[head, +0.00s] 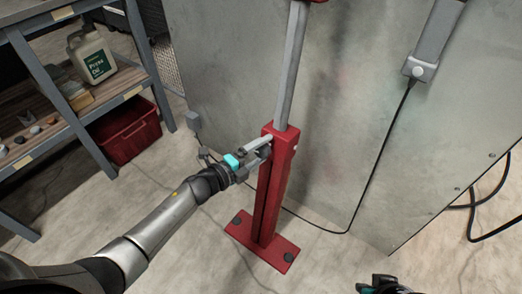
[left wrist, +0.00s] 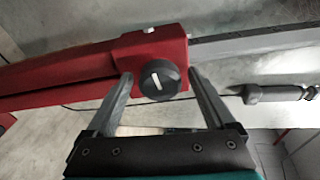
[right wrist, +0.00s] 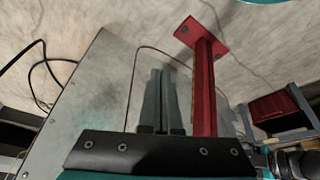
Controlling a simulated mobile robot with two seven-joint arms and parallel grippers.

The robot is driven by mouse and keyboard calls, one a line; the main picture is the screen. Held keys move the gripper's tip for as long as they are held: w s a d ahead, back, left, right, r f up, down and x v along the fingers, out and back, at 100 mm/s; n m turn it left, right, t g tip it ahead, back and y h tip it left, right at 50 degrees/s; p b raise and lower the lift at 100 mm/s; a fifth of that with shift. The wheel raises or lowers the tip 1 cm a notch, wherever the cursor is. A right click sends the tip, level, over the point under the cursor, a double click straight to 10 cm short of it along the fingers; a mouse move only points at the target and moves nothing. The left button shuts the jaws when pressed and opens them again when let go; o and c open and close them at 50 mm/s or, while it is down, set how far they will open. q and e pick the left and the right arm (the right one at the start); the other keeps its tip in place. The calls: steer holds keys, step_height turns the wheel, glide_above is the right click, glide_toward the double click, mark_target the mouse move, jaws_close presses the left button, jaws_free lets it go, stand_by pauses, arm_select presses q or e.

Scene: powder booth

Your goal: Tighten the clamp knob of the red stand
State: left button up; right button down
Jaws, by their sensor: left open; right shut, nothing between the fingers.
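The red stand (head: 272,190) stands upright on its flat base plate, with a grey post (head: 292,65) rising from its top. Its black clamp knob (left wrist: 159,79), with a white mark, sits near the top of the red tube in the left wrist view. My left gripper (head: 265,145) is open at the stand's upper end; in the left wrist view its fingers (left wrist: 160,80) lie on either side of the knob, with gaps visible. The knob is hidden by the gripper in the head view. My right gripper (right wrist: 162,75) is shut and empty, low at the right in the head view.
A large grey metal panel (head: 340,150) stands behind the stand. A shelf (head: 20,75) with a jug (head: 92,57) is at the left, with a red bin (head: 128,130) beneath. A black cable (head: 375,160) hangs down the panel to the floor. Floor around the base is mostly clear.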

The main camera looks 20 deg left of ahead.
arm_select(q)
steer(key=shift+s, duration=0.1)
arm_select(e)
steer(key=shift+r, duration=0.1)
arm_select(q)
steer(key=shift+s+a+r, duration=0.1)
steer(key=shift+s+a, duration=0.1)
steer(key=shift+s, duration=0.1)
steer(key=p+v, duration=0.4)
steer(key=v, duration=1)
steer(key=shift+s+p, duration=0.2)
steer(key=shift+p, duration=0.1)
arm_select(e)
step_height(320, 180, down, 10)
steer(key=s+g, duration=0.1)
steer(key=s, duration=0.1)
steer(key=shift+s+d+r+g, duration=0.15)
steer(key=shift+s+d+g, duration=0.1)
steer(key=shift+s+g, duration=0.1)
arm_select(q)
steer(key=shift+a, duration=0.1)
